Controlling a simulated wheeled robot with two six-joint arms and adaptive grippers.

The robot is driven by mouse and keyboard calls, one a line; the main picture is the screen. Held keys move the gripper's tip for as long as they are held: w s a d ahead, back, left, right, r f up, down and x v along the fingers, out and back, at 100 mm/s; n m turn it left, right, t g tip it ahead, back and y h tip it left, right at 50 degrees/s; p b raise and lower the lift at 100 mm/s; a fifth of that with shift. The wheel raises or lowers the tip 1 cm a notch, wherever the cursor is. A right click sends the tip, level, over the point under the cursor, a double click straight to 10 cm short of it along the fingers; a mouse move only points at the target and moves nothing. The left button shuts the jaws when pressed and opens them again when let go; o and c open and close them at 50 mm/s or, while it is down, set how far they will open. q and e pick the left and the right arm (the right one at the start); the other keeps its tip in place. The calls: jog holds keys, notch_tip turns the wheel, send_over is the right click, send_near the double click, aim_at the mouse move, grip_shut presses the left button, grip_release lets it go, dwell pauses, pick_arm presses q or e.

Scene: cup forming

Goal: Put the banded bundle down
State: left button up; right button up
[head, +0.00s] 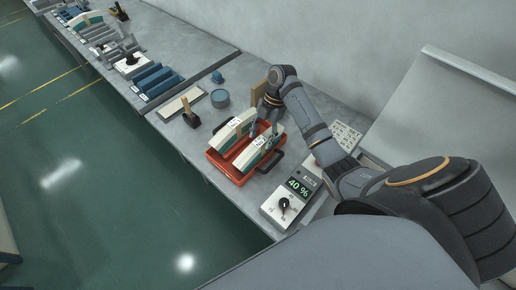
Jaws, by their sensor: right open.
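A red-orange tray (236,178) stands on the grey bench. Two pale banded bundles with white labels and green bands lie in it side by side. One is the left bundle (229,133); the other is the right bundle (256,152). My right gripper (265,130) points down at the far end of the right bundle, its jaws open. Whether the fingers touch the bundle cannot be told. My left gripper is not in view.
A control box (291,200) reading 40 % with a knob stands at the bench's near end. A blue round tin (220,98), a wooden-handled tool (190,113) and a shallow pale tray (181,103) lie beyond. Blue racks (158,80) stand farther left.

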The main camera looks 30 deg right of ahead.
jog(key=p+v, duration=0.4)
jog(key=v, duration=0.2)
jog(key=shift+f, duration=0.1)
dwell(0.7)
